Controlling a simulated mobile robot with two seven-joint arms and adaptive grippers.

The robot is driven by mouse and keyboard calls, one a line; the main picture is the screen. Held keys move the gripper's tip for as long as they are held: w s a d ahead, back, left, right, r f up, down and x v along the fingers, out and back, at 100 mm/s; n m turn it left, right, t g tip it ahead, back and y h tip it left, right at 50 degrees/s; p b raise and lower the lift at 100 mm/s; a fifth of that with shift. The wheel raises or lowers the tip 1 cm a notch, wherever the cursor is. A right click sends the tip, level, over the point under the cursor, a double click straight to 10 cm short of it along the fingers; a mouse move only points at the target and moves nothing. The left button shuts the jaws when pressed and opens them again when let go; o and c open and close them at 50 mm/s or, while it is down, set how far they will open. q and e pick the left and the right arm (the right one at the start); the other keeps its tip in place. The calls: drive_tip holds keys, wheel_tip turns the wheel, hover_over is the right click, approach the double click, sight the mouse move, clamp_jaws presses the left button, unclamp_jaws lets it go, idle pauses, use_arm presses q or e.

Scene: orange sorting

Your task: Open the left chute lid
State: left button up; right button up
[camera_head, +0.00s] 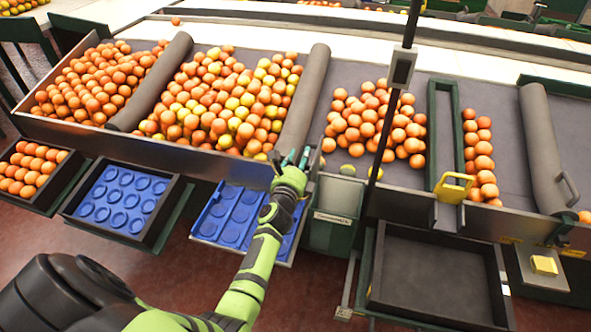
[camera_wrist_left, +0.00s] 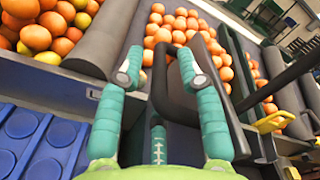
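The left chute lid (camera_head: 303,100) appears to be the long grey padded piece sloping between the mixed fruit and the oranges. It lies down along the table. It also shows in the wrist view (camera_wrist_left: 108,38). A dark curved handle (camera_wrist_left: 160,88) stands beside its lower end. My left gripper (camera_head: 294,160) is at that lower end, at the table's front edge. In the wrist view its teal fingers (camera_wrist_left: 160,68) are apart, with the handle between and beyond them; I cannot tell whether they touch it. My right gripper is not in view.
A similar grey lid (camera_head: 540,140) with a handle lies at the right. A green bin (camera_head: 335,238) stands just right of my gripper. A blue tray (camera_head: 215,222) is below it, and a black tray (camera_head: 435,275) is at the right. A thin dark pole (camera_head: 389,125) rises nearby.

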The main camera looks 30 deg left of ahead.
use_arm(q)
drive_tip(key=v, duration=1.1)
drive_tip(key=shift+s, duration=0.25)
drive_tip(key=shift+d, duration=0.1)
